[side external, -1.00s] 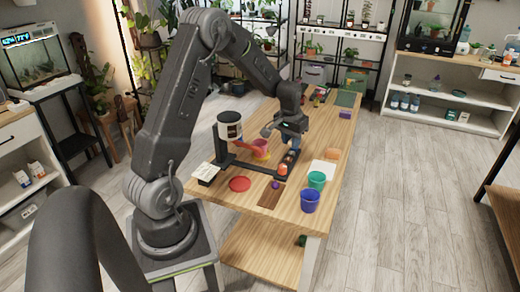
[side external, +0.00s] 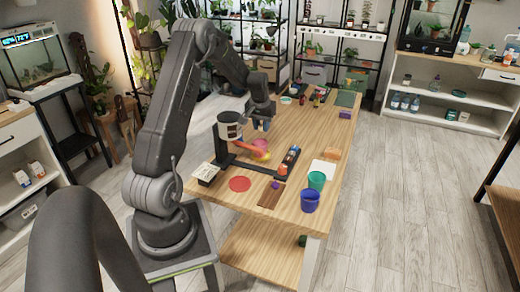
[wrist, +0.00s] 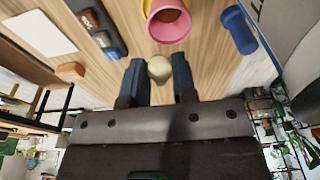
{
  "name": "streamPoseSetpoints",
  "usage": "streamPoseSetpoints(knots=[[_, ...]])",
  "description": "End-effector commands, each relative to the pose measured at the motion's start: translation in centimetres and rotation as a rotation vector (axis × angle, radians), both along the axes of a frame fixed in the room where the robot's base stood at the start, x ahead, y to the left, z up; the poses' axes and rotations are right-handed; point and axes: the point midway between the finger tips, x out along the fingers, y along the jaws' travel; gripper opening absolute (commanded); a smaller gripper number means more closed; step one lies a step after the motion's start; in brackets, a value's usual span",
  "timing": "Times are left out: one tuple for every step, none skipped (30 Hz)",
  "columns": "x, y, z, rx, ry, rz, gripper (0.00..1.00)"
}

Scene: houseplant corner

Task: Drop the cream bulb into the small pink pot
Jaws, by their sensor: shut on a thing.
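The cream bulb (wrist: 160,68) is between the two dark blue fingertips of my gripper (wrist: 159,78) in the wrist view. My gripper is shut on it. The small pink pot (wrist: 169,20) shows just beyond the bulb, near the top of the wrist view, with its open mouth visible and a yellow part around its base. In the side view the pink pot (side external: 260,145) stands on the wooden table behind the red-orange arm of a white device. My gripper (side external: 263,123) hangs above and behind it there. The bulb cannot be made out in the side view.
A blue cylinder (wrist: 238,28) lies right of the pot in the wrist view.

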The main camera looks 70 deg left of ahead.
Motion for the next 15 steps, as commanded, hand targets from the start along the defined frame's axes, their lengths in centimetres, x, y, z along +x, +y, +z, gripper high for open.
streamPoseSetpoints(knots=[[-0.01, -0.05, -0.51, -0.002, 0.002, 0.000, 0.04], [-0.02, -0.06, -0.73, -0.002, 0.002, 0.000, 0.04], [-0.01, -0.05, -0.95, -0.001, 0.002, -0.001, 0.04], [0.00, -0.04, -1.08, -0.001, 0.001, -0.001, 0.04], [0.01, -0.04, -1.19, 0.000, 0.000, -0.001, 0.04], [0.01, -0.03, -1.30, 0.000, 0.000, -0.001, 0.04], [0.01, -0.03, -1.36, 0.000, 0.000, -0.001, 0.04], [0.01, -0.04, -1.40, 0.000, 0.000, -0.001, 0.04], [0.00, -0.04, -1.43, 0.000, 0.000, -0.001, 0.04], [0.01, -0.05, -1.44, 0.000, 0.000, -0.001, 0.04], [0.01, -0.05, -1.44, 0.000, 0.000, -0.001, 0.04], [0.01, -0.05, -1.44, 0.000, 0.000, -0.001, 0.04], [0.01, -0.05, -1.44, 0.000, 0.000, -0.001, 0.04], [0.01, -0.05, -1.44, 0.000, 0.000, -0.001, 0.04], [0.00, -0.05, -1.43, 0.000, 0.000, -0.001, 0.04]])
